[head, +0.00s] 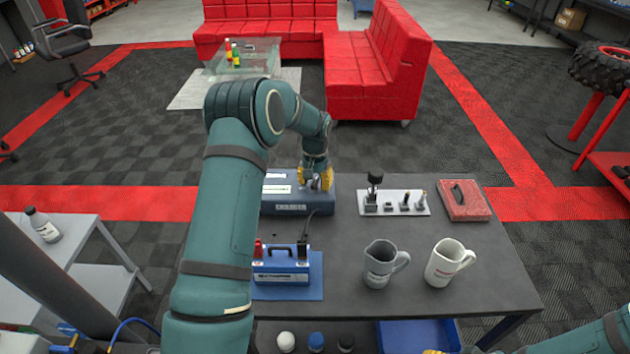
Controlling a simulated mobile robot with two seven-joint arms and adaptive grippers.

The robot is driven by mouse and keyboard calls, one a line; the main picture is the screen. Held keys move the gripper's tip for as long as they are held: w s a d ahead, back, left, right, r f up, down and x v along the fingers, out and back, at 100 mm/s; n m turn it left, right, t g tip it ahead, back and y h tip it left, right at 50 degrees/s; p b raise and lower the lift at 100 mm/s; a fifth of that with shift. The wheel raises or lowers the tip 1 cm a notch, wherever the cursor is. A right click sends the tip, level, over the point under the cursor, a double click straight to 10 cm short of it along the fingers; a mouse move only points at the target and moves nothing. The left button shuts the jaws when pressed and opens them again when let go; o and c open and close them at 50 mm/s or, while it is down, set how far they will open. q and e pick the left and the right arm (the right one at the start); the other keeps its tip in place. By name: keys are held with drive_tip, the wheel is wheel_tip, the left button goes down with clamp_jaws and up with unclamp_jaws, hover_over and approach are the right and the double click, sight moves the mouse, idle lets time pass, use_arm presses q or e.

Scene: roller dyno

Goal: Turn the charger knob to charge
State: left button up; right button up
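The charger (285,208) is a blue-grey box with a white panel on top and a label on its front, at the back left of the dark table. My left gripper (315,181) points down at the right part of its top, with yellow fingers at the charger's surface. The knob is hidden or too small to make out there, so I cannot tell whether the fingers hold it. A blue battery-like block (284,278) with a handle and red and black clamps sits in front on a blue mat.
A dark cable runs between the charger and the block. To the right are a white tray (415,210) with small tools, a red case (464,200), a grey jug (379,266) and a white jug (445,263). The middle of the table (345,235) is clear.

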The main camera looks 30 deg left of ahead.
sight(315, 181)
use_arm(q)
drive_tip(key=shift+r, duration=0.2)
wheel_tip(315, 181, up, 12)
idle(0.5)
idle(0.4)
